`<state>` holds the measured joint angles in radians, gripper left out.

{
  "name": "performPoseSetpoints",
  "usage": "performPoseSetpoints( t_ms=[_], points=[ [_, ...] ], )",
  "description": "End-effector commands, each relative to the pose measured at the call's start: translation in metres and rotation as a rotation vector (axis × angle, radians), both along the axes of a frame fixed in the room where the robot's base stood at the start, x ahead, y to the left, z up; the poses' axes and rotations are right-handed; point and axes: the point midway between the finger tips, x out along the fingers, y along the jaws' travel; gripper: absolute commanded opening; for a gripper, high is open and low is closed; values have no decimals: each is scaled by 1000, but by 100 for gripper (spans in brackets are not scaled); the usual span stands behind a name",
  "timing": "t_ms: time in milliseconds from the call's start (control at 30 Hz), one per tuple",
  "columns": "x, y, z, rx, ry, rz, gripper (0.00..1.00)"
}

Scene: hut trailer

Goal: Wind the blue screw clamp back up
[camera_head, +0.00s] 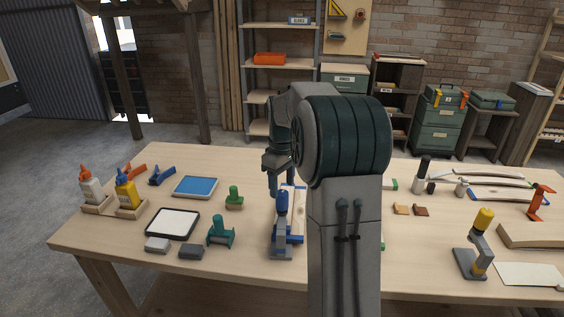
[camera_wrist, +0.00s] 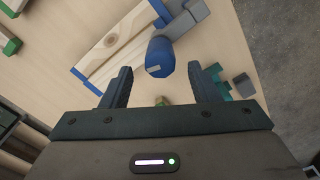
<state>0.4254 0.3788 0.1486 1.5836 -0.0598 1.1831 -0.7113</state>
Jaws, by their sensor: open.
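The blue screw clamp (camera_head: 282,238) stands near the front middle of the bench, with a blue handle on top of a grey-blue body. In the wrist view its blue handle (camera_wrist: 160,52) is just ahead of my fingertips, roughly centred between them. My gripper (camera_head: 273,188) points down just behind the handle in the head view. In the wrist view my gripper (camera_wrist: 160,78) is open, with nothing between the fingers. A wooden board (camera_wrist: 118,45) with blue edges lies beside the clamp; whether the clamp's jaw touches it is unclear. My arm hides part of the board in the head view.
Left of the clamp stand a dark green clamp-like piece (camera_head: 220,232), a green stamp-like piece (camera_head: 234,198) and a white pad (camera_head: 172,223). A yellow-handled clamp (camera_head: 478,245) stands at the right. Bare bench lies between the white pad and the blue tray (camera_head: 195,186).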

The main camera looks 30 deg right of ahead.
Motion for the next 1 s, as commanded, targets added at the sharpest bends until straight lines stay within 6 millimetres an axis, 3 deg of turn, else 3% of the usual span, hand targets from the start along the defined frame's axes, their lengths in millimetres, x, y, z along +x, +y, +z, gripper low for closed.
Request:
performPoseSetpoints(
  t_ms=[200, 400, 600, 1000],
  points=[
    [1, 0, 52, -1, -5, -1, 55],
    [1, 0, 82, 0, -2, 0, 55],
    [0, 0, 93, 0, -1, 1, 55],
    [0, 0, 93, 0, -1, 0, 55]
  ],
)
